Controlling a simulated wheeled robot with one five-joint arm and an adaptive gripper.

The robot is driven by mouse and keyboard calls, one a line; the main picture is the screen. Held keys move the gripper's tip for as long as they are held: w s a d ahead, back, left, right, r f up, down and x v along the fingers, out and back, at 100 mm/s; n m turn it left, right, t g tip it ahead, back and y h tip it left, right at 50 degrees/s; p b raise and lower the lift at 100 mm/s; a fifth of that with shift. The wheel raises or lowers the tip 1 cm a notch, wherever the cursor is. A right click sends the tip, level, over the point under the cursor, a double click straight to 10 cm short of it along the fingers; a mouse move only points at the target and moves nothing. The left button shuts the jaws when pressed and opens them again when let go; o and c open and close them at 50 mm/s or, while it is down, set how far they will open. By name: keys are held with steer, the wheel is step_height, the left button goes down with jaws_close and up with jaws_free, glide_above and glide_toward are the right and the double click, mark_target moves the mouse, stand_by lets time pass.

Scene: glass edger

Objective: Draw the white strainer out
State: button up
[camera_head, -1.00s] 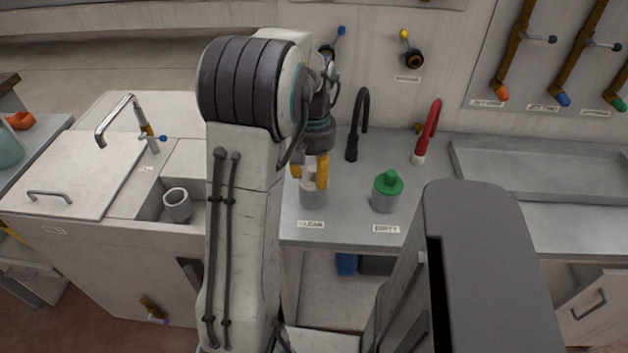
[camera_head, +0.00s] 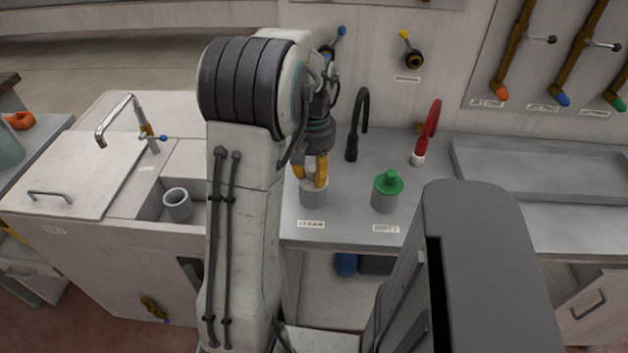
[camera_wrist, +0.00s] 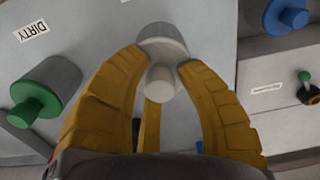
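The white strainer (camera_wrist: 162,82) shows in the wrist view as a pale knob above a wider pale round top. It sits at the grey cup (camera_head: 313,196) behind the CLEAN label on the counter. My gripper (camera_wrist: 163,62) is over it, its yellow fingers curled in around the knob, with tips close against its sides. In the head view my gripper (camera_head: 311,180) is right at the cup's mouth and hides most of the strainer. How deep the strainer sits in the cup is hidden.
A green-topped grey container (camera_head: 387,192) stands to the right by the DIRTY label. Black (camera_head: 358,125) and red (camera_head: 428,132) spouts rise behind. A sink with a grey cup (camera_head: 177,204) lies left. A shallow metal tray (camera_head: 540,172) is at the right.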

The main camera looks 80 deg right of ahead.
jaws_close()
steer(key=shift+r+p, duration=0.65)
steer(key=shift+r, duration=0.05)
stand_by(0.8)
steer(key=shift+r+p, duration=3.1)
steer(key=shift+r, duration=0.55)
steer(key=shift+r+p, duration=1.7)
steer(key=shift+r, duration=0.3)
